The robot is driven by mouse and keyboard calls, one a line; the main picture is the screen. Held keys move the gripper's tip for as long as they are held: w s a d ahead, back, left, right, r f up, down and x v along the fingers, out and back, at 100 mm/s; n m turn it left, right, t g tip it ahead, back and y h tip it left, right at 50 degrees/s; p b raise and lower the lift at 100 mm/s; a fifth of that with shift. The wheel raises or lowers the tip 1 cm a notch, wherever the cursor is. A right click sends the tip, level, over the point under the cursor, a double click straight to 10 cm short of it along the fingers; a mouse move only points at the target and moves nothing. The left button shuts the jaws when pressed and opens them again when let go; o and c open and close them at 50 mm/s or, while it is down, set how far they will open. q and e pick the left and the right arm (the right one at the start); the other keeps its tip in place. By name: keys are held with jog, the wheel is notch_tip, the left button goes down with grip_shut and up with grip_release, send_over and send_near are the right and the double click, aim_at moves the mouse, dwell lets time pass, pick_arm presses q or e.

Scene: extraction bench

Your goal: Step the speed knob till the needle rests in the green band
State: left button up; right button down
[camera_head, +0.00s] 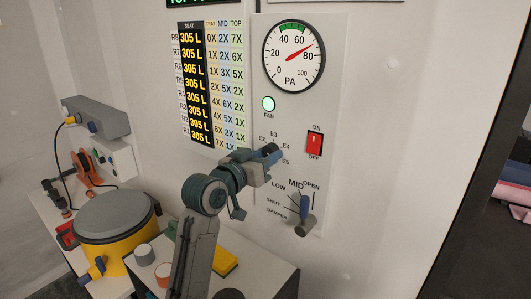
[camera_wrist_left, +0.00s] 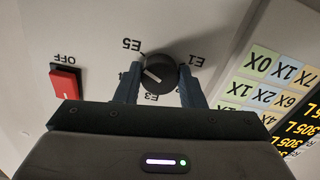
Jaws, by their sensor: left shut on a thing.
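The gauge (camera_head: 293,57) marked PA has a red needle pointing up and right, past the 60. A green band runs along the top of the dial, and the needle lies to the right of it. The dark round speed knob (camera_wrist_left: 160,72) has E1 to E5 labels around it; its white mark points left, roughly toward the partly hidden E4. My left gripper (camera_head: 270,153) is at the panel below the green lamp, shut on the knob. In the left wrist view its two fingers (camera_wrist_left: 160,84) flank the knob. In the head view the gripper mostly hides the knob.
A red ON/OFF switch (camera_head: 314,144) is right of the knob. A damper lever (camera_head: 304,208) sits below, near the gripper. A number board (camera_head: 210,85) is left. A yellow drum (camera_head: 115,220) and bench items stand lower left.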

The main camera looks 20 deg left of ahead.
pick_arm(q)
jog(key=n+p, duration=0.7)
jog(key=p, duration=0.1)
jog(key=shift+d+r+n, duration=0.1)
jog(key=shift+r+n, duration=0.15)
jog(key=shift+n, duration=0.15)
jog(key=shift+f+n+p, duration=0.1)
jog(key=shift+n+p, duration=1.3)
jog(key=o, duration=1)
jog(key=shift+b+v, duration=2.1)
jog(key=shift+v, duration=3.35)
